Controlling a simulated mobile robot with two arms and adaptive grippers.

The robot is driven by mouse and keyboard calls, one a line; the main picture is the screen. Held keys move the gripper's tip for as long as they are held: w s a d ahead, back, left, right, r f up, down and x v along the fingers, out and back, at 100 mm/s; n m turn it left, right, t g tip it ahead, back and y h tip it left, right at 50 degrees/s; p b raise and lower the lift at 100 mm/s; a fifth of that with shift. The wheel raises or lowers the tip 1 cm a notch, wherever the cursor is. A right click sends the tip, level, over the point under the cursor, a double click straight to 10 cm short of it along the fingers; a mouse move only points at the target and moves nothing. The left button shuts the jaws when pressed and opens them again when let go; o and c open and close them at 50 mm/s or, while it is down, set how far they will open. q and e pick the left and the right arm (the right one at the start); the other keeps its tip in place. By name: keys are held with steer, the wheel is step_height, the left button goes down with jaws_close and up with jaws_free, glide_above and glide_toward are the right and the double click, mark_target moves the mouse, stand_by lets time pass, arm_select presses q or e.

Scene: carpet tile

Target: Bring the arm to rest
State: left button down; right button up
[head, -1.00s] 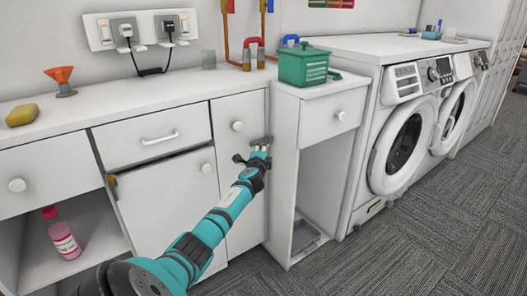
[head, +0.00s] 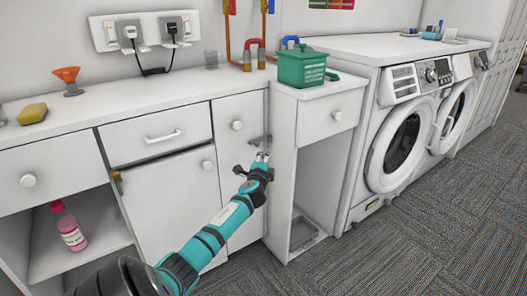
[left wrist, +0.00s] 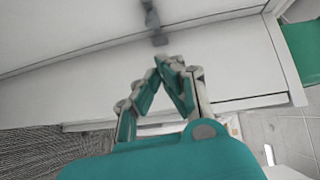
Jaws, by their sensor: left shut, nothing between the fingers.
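My left gripper (head: 262,157) is at the end of my teal arm, in front of the narrow white cabinet door (head: 228,165) near its right edge. In the left wrist view its fingers (left wrist: 172,64) come together at the tips, shut and empty. A small grey fitting (head: 259,141) on the door edge lies just above the fingertips in the head view. It also shows beyond the fingertips in the left wrist view (left wrist: 155,25), apart from them. My right gripper is in neither view.
A pink bottle (head: 69,230) stands in the open cubby. Washing machines (head: 403,145) stand at right, with free carpet (head: 400,250) before them.

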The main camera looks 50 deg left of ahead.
arm_select(q)
steer(key=shift+p+v, duration=0.4)
steer(key=shift+v, duration=2.1)
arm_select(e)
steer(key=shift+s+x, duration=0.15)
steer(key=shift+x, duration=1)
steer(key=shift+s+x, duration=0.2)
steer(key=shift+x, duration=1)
